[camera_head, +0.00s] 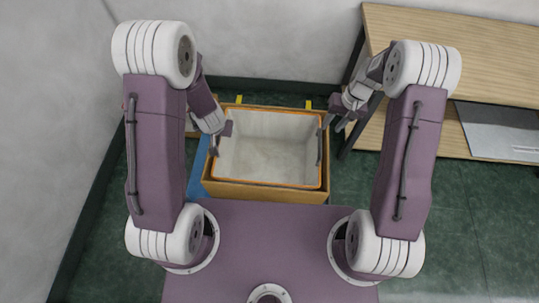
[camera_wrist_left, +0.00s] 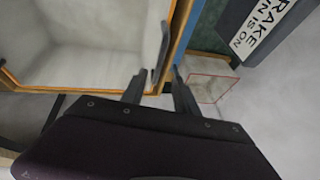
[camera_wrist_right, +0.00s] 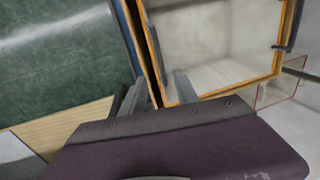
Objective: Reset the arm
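A white-lined box (camera_head: 270,150) with an orange rim sits in a tan wooden outer frame (camera_head: 265,193) in front of my body. My left gripper (camera_head: 217,142) is at the box's left side; in the left wrist view its two fingers (camera_wrist_left: 158,78) are apart, with the box's rim and a dark handle (camera_wrist_left: 161,50) beyond and between them. My right gripper (camera_head: 333,122) is at the right side; in the right wrist view its fingers (camera_wrist_right: 156,85) are apart near the orange rim. I cannot tell whether either gripper touches the box. Neither holds anything visible.
A wooden table (camera_head: 480,45) with a lower shelf stands at the right, a grey panel (camera_head: 497,130) on its shelf. A pale wall (camera_head: 50,120) is at the left. Green floor (camera_head: 465,225) is clear at the right. A "BRAKE" sign (camera_wrist_left: 262,25) shows in the left wrist view.

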